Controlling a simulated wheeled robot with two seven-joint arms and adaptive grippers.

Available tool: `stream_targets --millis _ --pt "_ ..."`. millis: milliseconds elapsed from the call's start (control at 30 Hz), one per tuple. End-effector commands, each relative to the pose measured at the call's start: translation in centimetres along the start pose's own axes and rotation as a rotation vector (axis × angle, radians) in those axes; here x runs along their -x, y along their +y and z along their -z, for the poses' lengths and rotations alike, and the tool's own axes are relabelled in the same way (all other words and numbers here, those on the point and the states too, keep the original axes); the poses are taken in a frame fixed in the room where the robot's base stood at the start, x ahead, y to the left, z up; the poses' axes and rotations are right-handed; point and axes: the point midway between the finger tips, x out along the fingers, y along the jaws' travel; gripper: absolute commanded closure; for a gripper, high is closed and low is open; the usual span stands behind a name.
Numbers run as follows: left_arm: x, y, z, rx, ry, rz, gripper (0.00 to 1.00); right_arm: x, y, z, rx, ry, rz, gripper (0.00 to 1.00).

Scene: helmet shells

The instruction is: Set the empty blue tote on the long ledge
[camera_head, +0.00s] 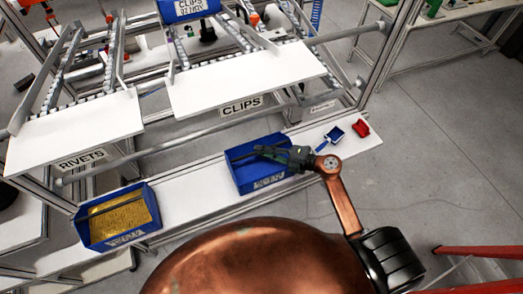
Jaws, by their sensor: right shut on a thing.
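An empty-looking blue tote (267,182) with a label on its front wall stands on the long white ledge (190,194), or just at it; I cannot tell whether it fully rests there. My right gripper (268,153) reaches over the tote's right side and is shut, seemingly on the tote's wall. The exact contact is hidden by the gripper and arm. My left gripper does not show in the view.
A blue tote of yellow parts (118,218) stands on the ledge at left. White shelves labelled RIVETS (75,132) and CLIPS (245,78) lie behind.

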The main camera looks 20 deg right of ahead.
Motion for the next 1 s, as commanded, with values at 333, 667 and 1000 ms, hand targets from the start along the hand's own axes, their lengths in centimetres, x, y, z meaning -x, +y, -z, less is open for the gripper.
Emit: stream_targets --millis 333,667,1000 --pt "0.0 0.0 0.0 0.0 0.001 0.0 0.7 0.0 0.0 0.0 0.0 0.0 0.0 0.74" --pt "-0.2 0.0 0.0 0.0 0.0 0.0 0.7 1.0 -0.1 0.0 0.001 -0.001 0.003 0.74" --pt "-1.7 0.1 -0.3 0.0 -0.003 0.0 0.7 7.6 -0.3 -0.1 0.001 -0.002 0.005 0.74"
